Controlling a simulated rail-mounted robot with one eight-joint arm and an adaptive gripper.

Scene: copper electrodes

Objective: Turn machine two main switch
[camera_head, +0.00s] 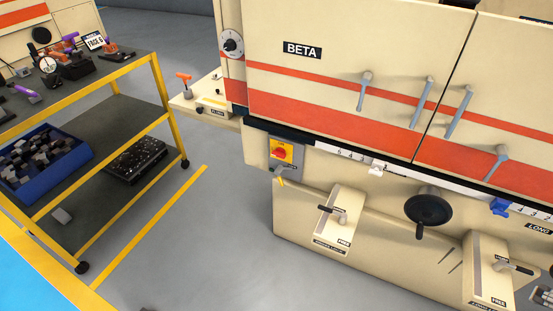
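A cream machine with orange-red stripes (330,82) and a "BETA" label fills the right of the head view. On its lower left front sits a grey plate with a yellow panel and a red rotary switch (279,152). It looks like a main switch, but its exact turn position is too small to tell. My gripper is not in view.
A black handwheel (429,209) and lever boxes (341,218) stick out right of the switch. A yellow-framed cart (165,107) with tools and a blue bin (42,167) stands at left. Grey floor (210,225) is clear between cart and machine.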

